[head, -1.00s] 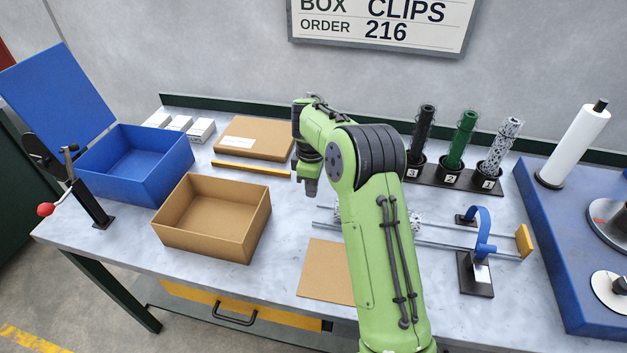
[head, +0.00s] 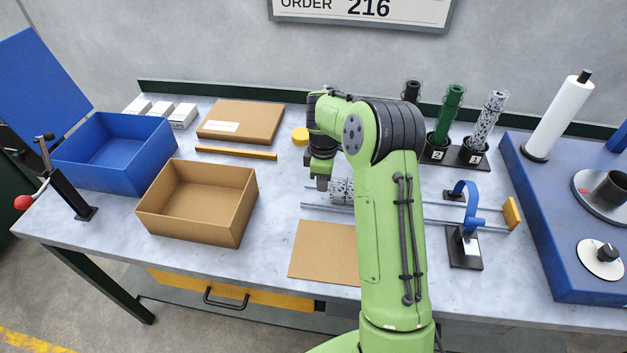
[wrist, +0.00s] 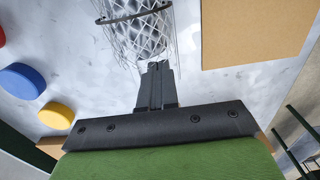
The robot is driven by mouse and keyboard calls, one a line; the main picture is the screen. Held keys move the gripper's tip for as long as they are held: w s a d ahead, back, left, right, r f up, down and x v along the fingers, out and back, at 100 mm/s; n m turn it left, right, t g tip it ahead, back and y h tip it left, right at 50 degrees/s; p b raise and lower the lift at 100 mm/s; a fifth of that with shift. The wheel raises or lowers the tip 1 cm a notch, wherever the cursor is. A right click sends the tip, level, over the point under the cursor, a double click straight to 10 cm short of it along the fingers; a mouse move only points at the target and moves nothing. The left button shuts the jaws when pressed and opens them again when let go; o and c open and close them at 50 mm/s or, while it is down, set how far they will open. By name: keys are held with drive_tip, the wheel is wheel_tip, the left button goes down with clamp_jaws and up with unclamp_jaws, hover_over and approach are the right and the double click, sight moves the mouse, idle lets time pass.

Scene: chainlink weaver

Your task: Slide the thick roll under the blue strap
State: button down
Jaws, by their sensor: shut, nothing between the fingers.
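The thick roll (head: 342,190) is a grey wire-mesh roll lying on the thin metal rails, partly hidden behind my arm. Its mesh also fills the top of the wrist view (wrist: 140,35). My gripper (head: 322,186) is just left of the roll's near-left end, pointing down. In the wrist view its fingers (wrist: 155,68) are shut and empty, at the lower end of the mesh; I cannot tell whether they touch it. The blue strap (head: 472,208) arches over the rails to the right of my arm, on a black stand (head: 465,250).
A yellow stop block (head: 512,213) ends the rails at right. A cardboard sheet (head: 322,250) lies in front. An open cardboard box (head: 195,205) and a blue bin (head: 115,155) stand left. Upright mesh rolls (head: 450,115) stand behind. A blue machine (head: 560,220) is at far right.

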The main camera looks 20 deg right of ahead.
drive_tip(key=s+d, duration=0.4)
drive_tip(key=d, duration=0.2)
drive_tip(key=s+d+p, duration=0.1)
drive_tip(key=s+d, duration=0.4)
drive_tip(key=d, duration=0.2)
drive_tip(key=s+d, duration=0.4)
drive_tip(key=d, duration=0.3)
drive_tip(key=shift+s+d+p, duration=0.2)
drive_tip(key=shift+s+p, duration=0.1)
drive_tip(key=shift+s, duration=0.1)
drive_tip(key=w+a, duration=0.1)
drive_tip(key=w+a+r, duration=0.1)
drive_tip(key=a, duration=0.1)
drive_tip(key=shift+w+a, duration=0.2)
wheel_tip(320, 180, up, 9)
drive_tip(key=p, duration=0.1)
drive_tip(key=shift+p, duration=0.35)
